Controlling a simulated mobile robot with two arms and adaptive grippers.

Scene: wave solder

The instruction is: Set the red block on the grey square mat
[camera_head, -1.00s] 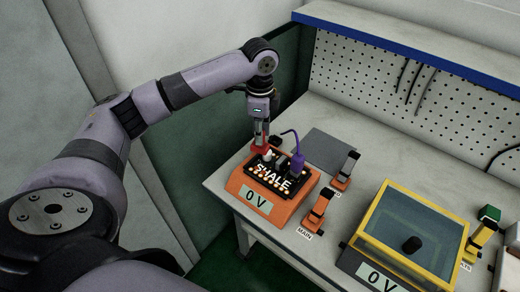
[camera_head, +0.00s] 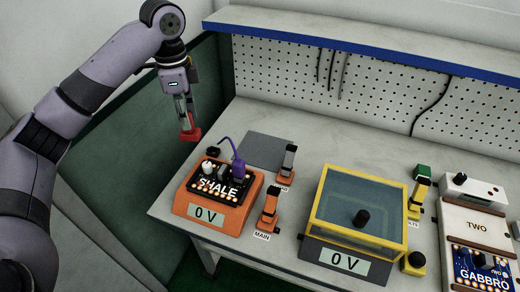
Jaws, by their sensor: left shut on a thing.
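The red block (camera_head: 190,134) is between the fingers of my left gripper (camera_head: 187,122), which is shut on it. The block hangs above and to the left of the orange SHALE unit in the camera_head view, apart from it. The grey square mat (camera_head: 264,150) lies flat on the bench behind the orange unit and is bare. The block is to the left of the mat in the picture. My right gripper is not in view.
The orange SHALE unit (camera_head: 238,217) reads 0 V, and a purple plug with a cable (camera_head: 238,168) rises from it. Orange levers (camera_head: 269,212) stand beside it. A yellow-framed box (camera_head: 318,205) is further right. A blue-edged shelf (camera_head: 350,43) runs along the back.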

